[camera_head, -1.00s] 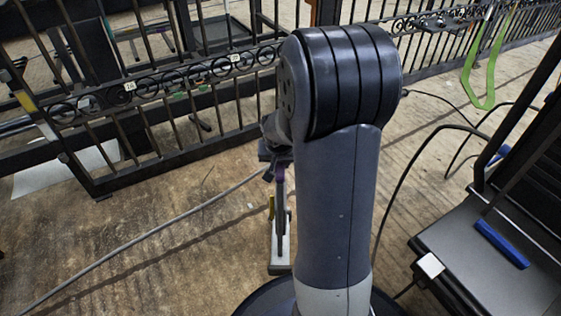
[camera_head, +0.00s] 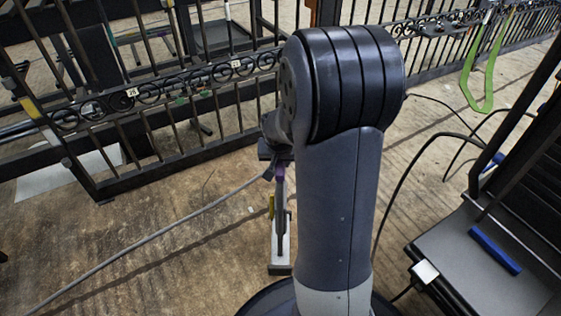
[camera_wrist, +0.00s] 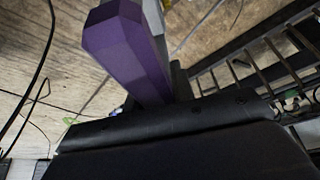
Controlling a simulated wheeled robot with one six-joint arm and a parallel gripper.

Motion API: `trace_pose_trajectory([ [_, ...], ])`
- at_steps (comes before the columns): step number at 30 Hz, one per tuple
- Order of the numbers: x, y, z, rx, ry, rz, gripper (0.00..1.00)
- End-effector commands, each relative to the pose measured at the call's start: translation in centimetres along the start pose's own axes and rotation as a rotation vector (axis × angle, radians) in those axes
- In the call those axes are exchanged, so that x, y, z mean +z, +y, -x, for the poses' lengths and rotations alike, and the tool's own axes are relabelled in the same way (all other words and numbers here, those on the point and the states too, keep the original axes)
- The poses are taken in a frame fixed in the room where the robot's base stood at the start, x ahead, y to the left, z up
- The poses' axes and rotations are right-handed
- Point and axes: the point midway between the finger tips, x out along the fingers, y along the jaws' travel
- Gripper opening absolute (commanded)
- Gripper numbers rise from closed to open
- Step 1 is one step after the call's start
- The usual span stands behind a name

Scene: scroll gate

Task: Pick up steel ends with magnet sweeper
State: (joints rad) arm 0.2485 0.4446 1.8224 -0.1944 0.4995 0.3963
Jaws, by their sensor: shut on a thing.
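My gripper (camera_head: 279,160) is partly hidden behind my own arm in the head view. It is shut on the purple handle of the magnet sweeper (camera_head: 280,187), which hangs down beside my arm. The purple handle also shows close up in the wrist view (camera_wrist: 125,50), rising from behind my dark gripper body. The sweeper's long pale base (camera_head: 280,250) is low, at or just above the floor; I cannot tell if it touches. A tiny pale speck (camera_head: 252,209) lies on the floor left of the sweeper, too small to identify. No steel ends can be made out clearly.
A black iron gate (camera_head: 180,142) with scrollwork and numbered tags crosses the back. A grey cable (camera_head: 150,232) runs over the wooden floor at left. Black cables and a dark stand (camera_head: 470,262) with a blue bar (camera_head: 495,250) are at right. Floor at left is mostly open.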

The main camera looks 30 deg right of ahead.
Motion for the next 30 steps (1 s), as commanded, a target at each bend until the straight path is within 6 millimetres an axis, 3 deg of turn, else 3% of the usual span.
trace_pose_trajectory([
  [15,-1.6,0.0,3.5,-0.002,0.007,-0.001,0.0],
  [30,-1.7,0.0,3.7,-0.002,0.006,-0.001,0.0],
])
